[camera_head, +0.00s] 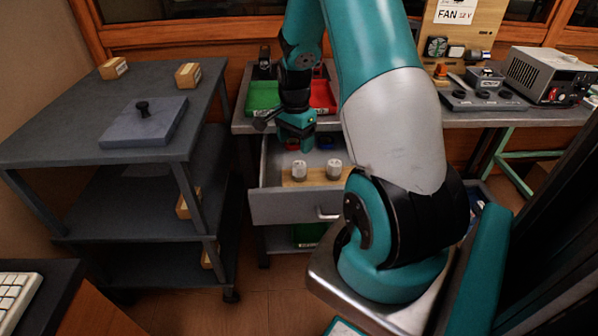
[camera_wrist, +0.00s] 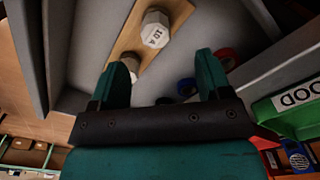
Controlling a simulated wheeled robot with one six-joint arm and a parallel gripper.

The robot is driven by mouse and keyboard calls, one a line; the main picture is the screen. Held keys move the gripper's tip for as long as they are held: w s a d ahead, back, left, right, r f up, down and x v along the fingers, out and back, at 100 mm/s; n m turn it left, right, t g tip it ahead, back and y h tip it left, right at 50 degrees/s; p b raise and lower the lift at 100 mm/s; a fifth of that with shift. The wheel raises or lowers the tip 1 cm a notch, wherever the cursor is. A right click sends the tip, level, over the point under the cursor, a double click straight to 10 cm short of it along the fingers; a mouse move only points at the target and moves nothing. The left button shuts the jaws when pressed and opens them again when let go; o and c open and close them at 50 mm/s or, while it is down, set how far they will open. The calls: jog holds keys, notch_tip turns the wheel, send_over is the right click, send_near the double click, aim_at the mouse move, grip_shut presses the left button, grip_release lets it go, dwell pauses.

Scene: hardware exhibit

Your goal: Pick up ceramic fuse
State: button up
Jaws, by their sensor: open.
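Two white ceramic fuses stand upright on a wooden strip (camera_head: 316,176) inside an open grey drawer (camera_head: 292,207). In the head view one fuse (camera_head: 299,170) is at the left and the other fuse (camera_head: 334,169) at the right. In the wrist view one fuse (camera_wrist: 155,29), marked "10 A", shows clear beyond the fingertips. The other (camera_wrist: 130,64) is partly hidden behind the left finger. My gripper (camera_wrist: 162,62) is open and empty, pointing into the drawer. In the head view my gripper (camera_head: 297,132) is above and behind the left fuse, apart from it.
A red roll (camera_wrist: 228,59) and a blue roll (camera_wrist: 187,88) lie in the drawer near the right finger. Green (camera_head: 262,96) and red (camera_head: 322,97) bins stand on the bench above. A grey cart (camera_head: 60,130) stands left. The drawer walls are close around my gripper.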

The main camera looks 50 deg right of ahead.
aim_at(298, 165)
notch_tip(298, 165, down, 4)
jog(key=shift+f, duration=0.1)
jog(key=shift+s+f, duration=0.2)
jog(key=shift+f, duration=1.15)
jog(key=shift+s+f, duration=0.2)
jog(key=shift+f, duration=1.15)
jog(key=shift+c, duration=0.5)
jog(key=c, duration=0.9)
